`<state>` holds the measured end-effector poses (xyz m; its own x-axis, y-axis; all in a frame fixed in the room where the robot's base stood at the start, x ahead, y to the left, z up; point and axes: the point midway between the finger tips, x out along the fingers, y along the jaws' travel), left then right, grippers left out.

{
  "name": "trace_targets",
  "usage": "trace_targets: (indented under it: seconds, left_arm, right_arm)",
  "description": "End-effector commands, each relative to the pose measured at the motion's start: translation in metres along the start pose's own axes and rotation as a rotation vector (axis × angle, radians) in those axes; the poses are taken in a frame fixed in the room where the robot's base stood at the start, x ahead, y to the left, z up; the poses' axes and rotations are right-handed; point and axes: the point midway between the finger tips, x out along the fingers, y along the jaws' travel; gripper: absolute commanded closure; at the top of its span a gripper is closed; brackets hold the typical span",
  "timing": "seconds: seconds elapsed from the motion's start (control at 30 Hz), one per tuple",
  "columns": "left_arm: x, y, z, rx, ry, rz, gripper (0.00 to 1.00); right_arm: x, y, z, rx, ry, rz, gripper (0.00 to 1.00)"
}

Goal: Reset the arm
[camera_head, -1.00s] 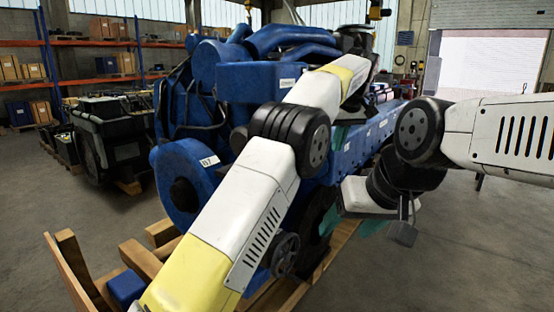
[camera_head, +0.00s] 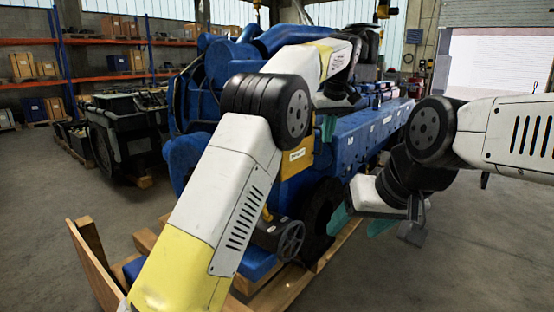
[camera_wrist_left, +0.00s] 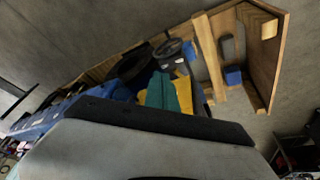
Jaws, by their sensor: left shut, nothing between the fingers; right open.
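My left arm crosses the head view from the bottom and bends over the blue engine (camera_head: 350,140). My left gripper (camera_head: 328,127) points down in front of the engine's side, partly hidden by my own wrist. In the left wrist view its teal fingers (camera_wrist_left: 162,92) are together and empty, with a yellow part (camera_wrist_left: 188,97) behind them. That yellow part also shows on the engine in the head view (camera_head: 296,160). My right gripper (camera_head: 360,222) is lower, at the right, beside the engine. Its teal fingers are apart and hold nothing.
The engine rests on a wooden pallet frame (camera_head: 92,262) with raised boards. A dark machine (camera_head: 118,140) stands at the left, before orange-beamed shelves (camera_head: 105,78) with boxes. Grey floor is open at the right, toward a shutter door (camera_head: 500,60).

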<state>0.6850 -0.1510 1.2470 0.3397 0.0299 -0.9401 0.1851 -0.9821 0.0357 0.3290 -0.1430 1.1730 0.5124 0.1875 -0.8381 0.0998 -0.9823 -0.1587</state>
Motion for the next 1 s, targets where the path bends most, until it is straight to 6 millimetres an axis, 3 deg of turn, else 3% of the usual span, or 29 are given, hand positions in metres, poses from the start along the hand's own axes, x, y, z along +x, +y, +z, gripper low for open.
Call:
trace_targets:
  seconds: [0.27,0.47,0.57,0.7,0.87,1.0]
  left_arm:
    - [-0.030,-0.076,-0.007,0.008,-0.020,0.061,1.00]
    - [-0.060,-0.163,0.015,0.032,-0.019,0.136,1.00]
    - [-0.072,-0.205,0.041,0.053,-0.007,0.173,1.00]
    - [-0.083,-0.256,0.088,0.085,0.023,0.216,1.00]
    - [-0.084,-0.303,0.155,0.124,0.072,0.245,1.00]
    - [-0.073,-0.332,0.218,0.157,0.120,0.252,1.00]
  right_arm:
    - [0.000,0.000,0.000,0.000,0.000,0.000,0.37]
    - [0.000,0.000,0.000,0.000,0.000,0.000,0.37]
    - [0.000,0.000,0.000,0.000,0.000,0.000,0.37]
    - [0.000,0.000,0.000,0.000,0.000,0.000,0.37]
    - [0.000,0.000,0.000,0.000,0.000,0.000,0.37]
    - [0.000,0.000,0.000,0.000,0.000,0.000,0.37]
